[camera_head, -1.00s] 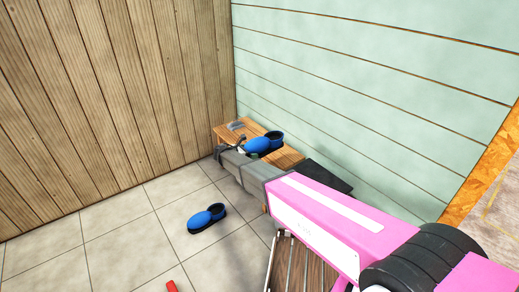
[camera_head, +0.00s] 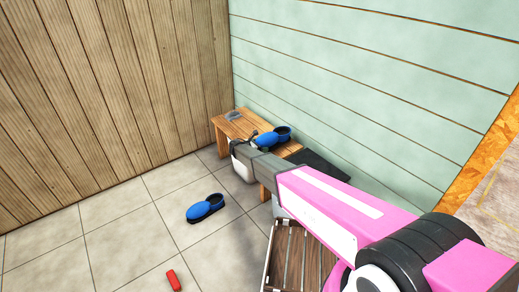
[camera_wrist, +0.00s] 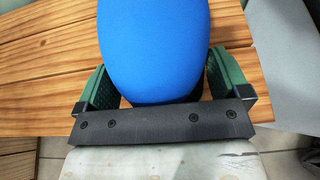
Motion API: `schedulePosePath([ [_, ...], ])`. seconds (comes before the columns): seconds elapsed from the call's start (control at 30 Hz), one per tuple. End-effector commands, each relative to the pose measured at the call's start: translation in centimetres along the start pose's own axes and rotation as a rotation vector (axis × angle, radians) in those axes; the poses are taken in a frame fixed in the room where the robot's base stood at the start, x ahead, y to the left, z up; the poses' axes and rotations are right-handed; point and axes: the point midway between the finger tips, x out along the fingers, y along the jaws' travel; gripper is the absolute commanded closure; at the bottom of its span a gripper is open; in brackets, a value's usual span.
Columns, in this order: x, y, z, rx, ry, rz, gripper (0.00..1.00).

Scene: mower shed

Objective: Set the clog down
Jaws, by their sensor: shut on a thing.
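A blue clog (camera_head: 272,139) with a dark sole is at the wooden bench (camera_head: 231,126) by the green wall. In the wrist view the clog (camera_wrist: 155,45) fills the space between the green fingers of my gripper (camera_wrist: 160,82), which is shut on it. Bench slats (camera_wrist: 50,50) show beneath and on both sides of the clog. I cannot tell whether its sole touches the bench. In the head view my arm partly hides the gripper and the bench's middle. A second blue clog (camera_head: 205,208) lies on the tiled floor, left of the bench.
A small grey item (camera_head: 233,115) lies at the bench's left end. A dark flat panel (camera_head: 322,166) is at the bench's right. A slatted wooden crate (camera_head: 295,255) stands on the floor in front. A red object (camera_head: 174,280) lies on the tiles. The floor at left is clear.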

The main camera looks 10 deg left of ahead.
Motion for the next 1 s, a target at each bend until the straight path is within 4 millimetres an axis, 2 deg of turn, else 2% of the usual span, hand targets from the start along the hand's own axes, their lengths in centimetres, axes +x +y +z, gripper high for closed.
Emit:
schedulePosePath([
  [0.1, 0.5, 0.1, -1.1, -0.002, -0.002, 0.001, 0.42],
  [0.27, 0.4, 0.0, -1.1, -0.001, -0.001, 0.001, 0.42],
  [0.3, 0.5, 0.0, -1.2, 0.0, 0.001, 0.001, 0.02],
  [0.33, 0.5, 0.0, -1.2, 0.0, 0.001, 0.001, 0.0],
  [0.57, 0.3, 0.0, -1.1, 0.0, 0.0, 0.001, 0.0],
  [0.67, -0.3, 0.0, -1.1, -0.001, 0.0, 0.001, 0.0],
  [0.77, -1.6, 0.0, -1.1, -0.001, 0.0, 0.002, 0.0],
  [1.0, -6.3, -0.1, -1.0, -0.001, -0.001, 0.003, 0.0],
])
